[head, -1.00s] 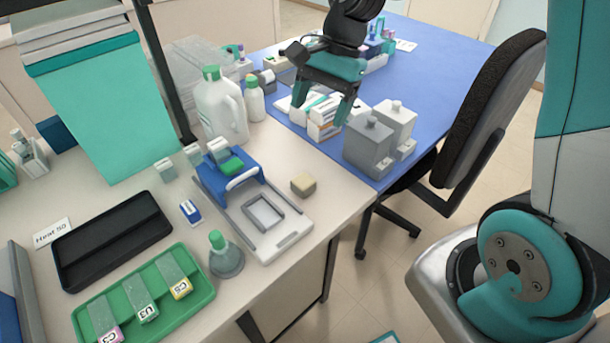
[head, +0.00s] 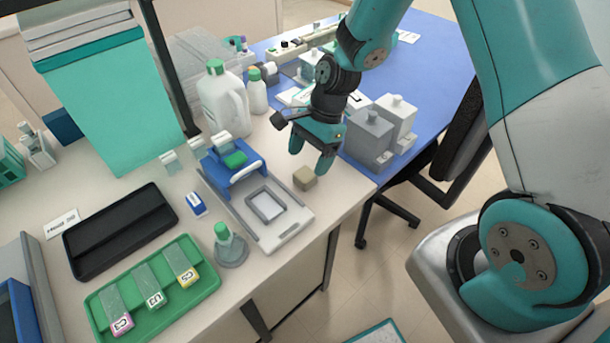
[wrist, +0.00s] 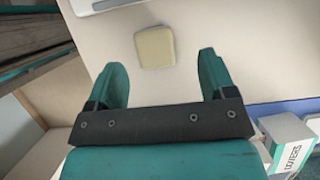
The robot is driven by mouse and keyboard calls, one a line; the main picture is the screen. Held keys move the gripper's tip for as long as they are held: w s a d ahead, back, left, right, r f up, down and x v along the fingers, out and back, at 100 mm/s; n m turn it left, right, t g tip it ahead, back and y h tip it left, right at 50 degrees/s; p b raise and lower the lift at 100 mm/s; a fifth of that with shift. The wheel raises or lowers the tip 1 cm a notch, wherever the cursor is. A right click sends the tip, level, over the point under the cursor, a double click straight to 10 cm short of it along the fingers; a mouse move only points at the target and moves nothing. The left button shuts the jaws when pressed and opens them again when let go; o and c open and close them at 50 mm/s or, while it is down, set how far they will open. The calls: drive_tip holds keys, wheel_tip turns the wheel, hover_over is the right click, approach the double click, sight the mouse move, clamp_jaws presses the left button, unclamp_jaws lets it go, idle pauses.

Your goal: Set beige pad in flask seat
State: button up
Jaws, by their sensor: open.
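The beige pad (head: 305,178) is a small block lying on the pale bench near its right edge. It also shows in the wrist view (wrist: 155,47), ahead of the fingertips and between their lines. My gripper (head: 311,158) is open and empty, above and just behind the pad, apart from it. Its two teal fingers spread wide in the wrist view (wrist: 162,66). A rectangular grey-rimmed recess (head: 250,201) lies in a light tray left of the pad, and looks empty. I cannot tell for sure whether this is the flask seat.
A blue holder with a white handle (head: 243,175) stands at the tray's rear. A green-capped flask (head: 223,233) stands in front-left. A green slide tray (head: 208,283) and black tray (head: 118,228) lie left.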

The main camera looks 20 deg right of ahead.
sight(306, 173)
drive_tip(key=x, duration=0.3)
drive_tip(key=p+x, duration=0.1)
drive_tip(key=shift+s+f, duration=0.3)
drive_tip(key=shift+s, duration=0.05)
drive_tip(key=shift+c, duration=0.4)
drive_tip(key=c, duration=1)
